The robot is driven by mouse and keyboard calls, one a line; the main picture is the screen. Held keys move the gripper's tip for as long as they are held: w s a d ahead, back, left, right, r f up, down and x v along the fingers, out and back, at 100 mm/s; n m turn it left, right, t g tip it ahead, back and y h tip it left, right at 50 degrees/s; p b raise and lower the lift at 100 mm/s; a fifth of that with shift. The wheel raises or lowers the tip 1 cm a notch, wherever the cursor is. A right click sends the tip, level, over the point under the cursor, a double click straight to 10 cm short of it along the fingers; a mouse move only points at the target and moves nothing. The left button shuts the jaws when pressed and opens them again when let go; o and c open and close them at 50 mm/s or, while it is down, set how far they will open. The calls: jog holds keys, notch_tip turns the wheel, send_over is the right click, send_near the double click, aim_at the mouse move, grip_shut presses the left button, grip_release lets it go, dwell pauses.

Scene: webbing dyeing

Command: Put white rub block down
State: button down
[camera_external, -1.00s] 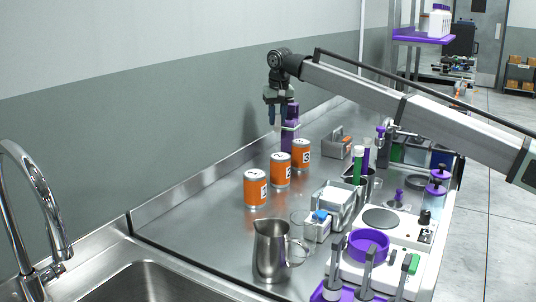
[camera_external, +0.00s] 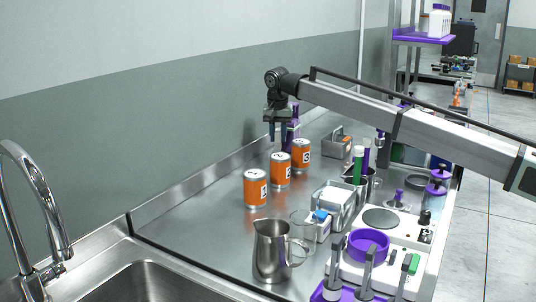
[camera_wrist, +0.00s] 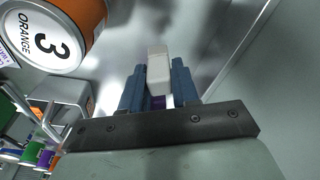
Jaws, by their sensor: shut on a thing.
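My gripper (camera_external: 278,133) points down above the back part of the steel counter, near the wall, in the external view. In the wrist view the two blue fingers of my gripper (camera_wrist: 158,88) are shut on the white rub block (camera_wrist: 158,72), which sticks out between the fingertips. A small purple part shows between the fingers behind the block.
Orange cans stand in a row on the counter (camera_external: 200,225); one orange can (camera_wrist: 62,35) labelled 3 is close by at upper left in the wrist view. A purple bottle (camera_external: 293,120) stands behind my gripper. A grey caddy (camera_external: 337,146) is to the right.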

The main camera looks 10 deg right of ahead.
aim_at(278, 143)
jog(key=shift+f, duration=1.85)
jog(key=shift+f, duration=0.15)
jog(key=c, duration=0.8)
grip_release()
jog(key=shift+c, duration=0.2)
notch_tip(278, 143, up, 12)
jog(key=s, duration=0.1)
jog(key=shift+s+a, duration=0.35)
jog(key=shift+d, duration=0.1)
